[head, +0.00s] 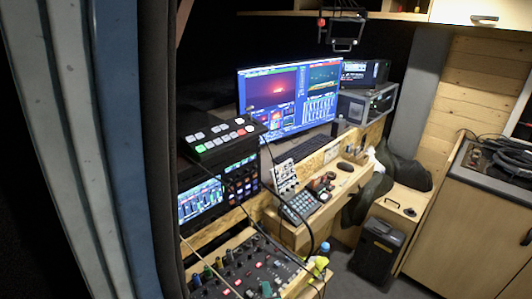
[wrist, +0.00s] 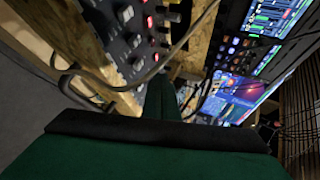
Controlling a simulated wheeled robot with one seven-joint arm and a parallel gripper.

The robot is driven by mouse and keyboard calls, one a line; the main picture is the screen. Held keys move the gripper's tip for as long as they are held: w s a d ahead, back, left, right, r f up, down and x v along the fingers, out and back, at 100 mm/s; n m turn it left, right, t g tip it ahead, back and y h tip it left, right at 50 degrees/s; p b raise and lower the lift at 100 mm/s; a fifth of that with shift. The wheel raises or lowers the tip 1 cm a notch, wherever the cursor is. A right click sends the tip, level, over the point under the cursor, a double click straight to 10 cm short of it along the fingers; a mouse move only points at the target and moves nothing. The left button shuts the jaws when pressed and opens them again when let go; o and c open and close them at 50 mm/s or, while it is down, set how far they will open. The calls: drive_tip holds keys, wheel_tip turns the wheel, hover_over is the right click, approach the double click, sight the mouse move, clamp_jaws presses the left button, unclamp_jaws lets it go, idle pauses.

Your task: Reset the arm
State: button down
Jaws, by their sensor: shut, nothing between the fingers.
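My gripper (wrist: 160,96) shows in the wrist view as dark green fingers pressed together below the middle of the picture, with nothing between them. The wide green body with a black edge fills the lower part of that view. The fingers point toward the mixing console (wrist: 128,30), whose knobs and red buttons show tilted at the top. In the head view the same console (head: 245,268) is at the bottom; I cannot clearly make out my arm there.
A cable (wrist: 130,80) loops close by the fingers in the wrist view. A black case (head: 377,250) stands on the floor. Open floor (head: 350,285) lies at the bottom right.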

drive_tip(key=s+d+n, duration=0.1)
drive_tip(key=s, duration=0.1)
drive_tip(key=s+d+n+t+h, duration=0.1)
drive_tip(key=s, duration=0.1)
drive_tip(key=s+d+n, duration=0.1)
drive_tip(key=s, duration=0.1)
drive_tip(key=shift+s+f+t, duration=0.3)
drive_tip(key=shift+s+f, duration=0.05)
drive_tip(key=shift+s, duration=0.05)
drive_tip(key=s+a+n+h, duration=0.1)
drive_tip(key=s+a+n, duration=0.2)
drive_tip(key=s+n, duration=1)
drive_tip(key=s, duration=1.5)
drive_tip(key=shift+s+f+t, duration=0.15)
drive_tip(key=shift+s+t, duration=0.25)
drive_tip(key=shift+a, duration=0.1)
